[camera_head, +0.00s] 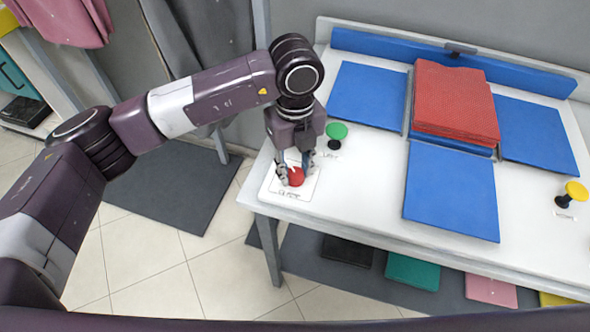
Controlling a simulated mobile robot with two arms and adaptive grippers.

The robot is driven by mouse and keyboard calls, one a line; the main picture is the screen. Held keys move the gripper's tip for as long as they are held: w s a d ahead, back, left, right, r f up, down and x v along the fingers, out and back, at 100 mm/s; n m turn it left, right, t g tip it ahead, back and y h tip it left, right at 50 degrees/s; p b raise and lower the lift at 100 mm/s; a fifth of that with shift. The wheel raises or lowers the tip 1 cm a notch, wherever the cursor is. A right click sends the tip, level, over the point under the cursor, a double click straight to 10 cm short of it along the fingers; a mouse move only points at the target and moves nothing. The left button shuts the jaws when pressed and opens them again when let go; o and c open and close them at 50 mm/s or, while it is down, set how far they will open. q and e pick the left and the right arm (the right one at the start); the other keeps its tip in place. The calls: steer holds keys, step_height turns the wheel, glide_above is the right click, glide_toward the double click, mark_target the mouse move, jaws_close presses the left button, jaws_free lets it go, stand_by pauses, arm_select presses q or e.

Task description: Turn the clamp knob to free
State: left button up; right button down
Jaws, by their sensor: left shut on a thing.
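A red knob (296,177) sits on a white labelled plate (301,193) at the near left corner of the white table. The label's lettering is too small to read for certain. My left gripper (295,174) points down over the knob, its fingers on either side and shut on it. The knob's pointer direction is partly hidden by the fingers. My right gripper does not show.
A green knob (337,131) stands just behind my left gripper. The white table (350,208) carries blue panels (452,190) and a folded red cloth (455,105). A yellow knob (576,192) is at the right. Folded cloths lie on a shelf below.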

mark_target(295, 172)
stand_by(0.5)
arm_select(q)
steer(key=o, duration=1.1)
steer(key=shift+o, duration=0.2)
step_height(295, 172, up, 12)
